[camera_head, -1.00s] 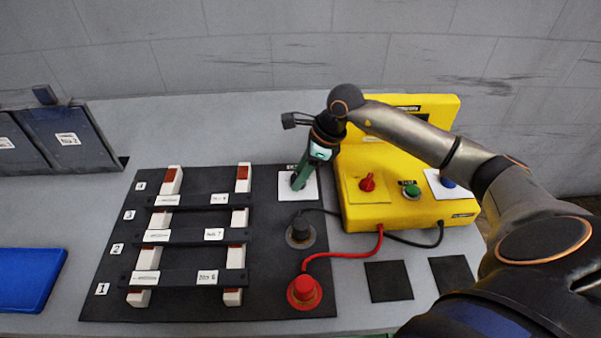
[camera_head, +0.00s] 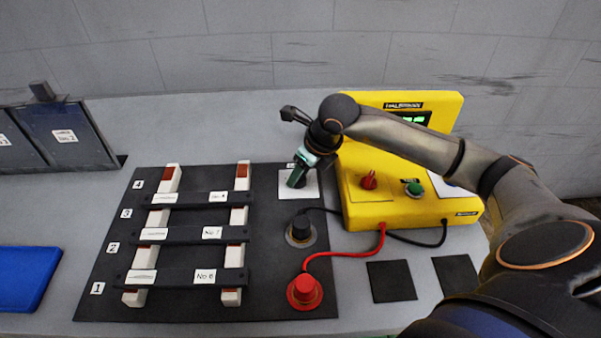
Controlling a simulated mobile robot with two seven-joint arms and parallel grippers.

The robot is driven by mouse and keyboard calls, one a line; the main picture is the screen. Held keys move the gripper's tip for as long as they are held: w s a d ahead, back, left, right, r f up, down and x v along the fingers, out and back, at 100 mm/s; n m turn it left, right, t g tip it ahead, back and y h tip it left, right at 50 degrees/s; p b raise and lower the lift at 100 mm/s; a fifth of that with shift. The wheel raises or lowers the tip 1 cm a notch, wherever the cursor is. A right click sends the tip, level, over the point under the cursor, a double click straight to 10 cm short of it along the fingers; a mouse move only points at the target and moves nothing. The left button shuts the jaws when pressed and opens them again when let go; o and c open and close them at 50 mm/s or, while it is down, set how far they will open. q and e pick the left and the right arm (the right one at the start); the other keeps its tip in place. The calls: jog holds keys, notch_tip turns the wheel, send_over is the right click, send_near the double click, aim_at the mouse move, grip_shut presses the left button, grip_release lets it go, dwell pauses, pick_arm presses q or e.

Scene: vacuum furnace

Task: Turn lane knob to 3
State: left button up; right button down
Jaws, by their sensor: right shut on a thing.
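The lane knob is mostly hidden under my right gripper (camera_head: 294,184); its white square plate (camera_head: 312,188) shows at the top right of the black mat. My right gripper points down onto this plate and is shut on the knob. The knob's pointer and its setting cannot be made out. The lane labels 1 to 4 run up the left edge of the black mat (camera_head: 270,270); the label 3 (camera_head: 126,213) is second from the top. My left gripper is not in view.
Three dark bars, the nearest marked No.6 (camera_head: 190,277), lie across two pale rails. A yellow device (camera_head: 375,213) with a red knob (camera_head: 368,180) and green button (camera_head: 413,188) stands right. Black (camera_head: 301,229) and red (camera_head: 304,291) cabled plugs stand on the mat. A blue tray (camera_head: 28,280) lies left.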

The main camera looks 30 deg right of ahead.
dwell(0.4)
jog(key=shift+c, duration=1.9)
grip_release()
jog(key=shift+r, duration=0.1)
jog(key=v, duration=1.2)
jog(key=shift+s+r, duration=0.15)
jog(key=shift+r, duration=0.05)
jog(key=shift+s+f, duration=0.1)
